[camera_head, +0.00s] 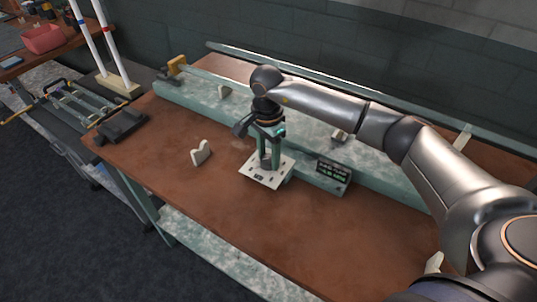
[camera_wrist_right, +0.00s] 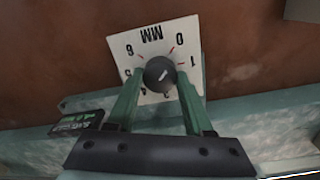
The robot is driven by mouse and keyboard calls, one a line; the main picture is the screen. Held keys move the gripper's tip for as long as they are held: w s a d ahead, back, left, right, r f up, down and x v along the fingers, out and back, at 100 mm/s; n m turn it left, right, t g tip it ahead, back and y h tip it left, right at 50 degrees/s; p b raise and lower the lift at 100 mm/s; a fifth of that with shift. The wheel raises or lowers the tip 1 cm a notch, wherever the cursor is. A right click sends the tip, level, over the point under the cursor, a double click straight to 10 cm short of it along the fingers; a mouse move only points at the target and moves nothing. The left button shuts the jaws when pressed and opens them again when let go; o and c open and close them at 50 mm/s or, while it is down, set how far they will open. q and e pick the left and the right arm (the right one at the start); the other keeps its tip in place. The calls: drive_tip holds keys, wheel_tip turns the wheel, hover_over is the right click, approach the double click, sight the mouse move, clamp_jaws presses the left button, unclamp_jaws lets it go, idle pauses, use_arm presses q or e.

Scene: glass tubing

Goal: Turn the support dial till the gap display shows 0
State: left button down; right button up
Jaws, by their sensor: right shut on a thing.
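The support dial is a dark round knob (camera_wrist_right: 160,73) on a white square plate (camera_head: 267,181). In the right wrist view the plate (camera_wrist_right: 123,44) shows "MM" and digits, upside down. A pale pointer line on the knob slants to the upper right there. My right gripper (camera_head: 268,160) comes down from above, its green fingers on either side of the knob, shut on it. The gap display (camera_head: 333,170) is a dark panel with green text, right of the plate; it also shows in the right wrist view (camera_wrist_right: 77,123). Its reading is too small to make out. My left gripper is out of view.
A long pale-green bench rail (camera_head: 195,92) runs behind the dial, with a glass tube along the back. A cream notched block (camera_head: 201,152) stands left of the plate. A dark block (camera_head: 121,125) sits at the table's left end. The brown tabletop in front is clear.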

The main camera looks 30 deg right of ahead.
clamp_jaws()
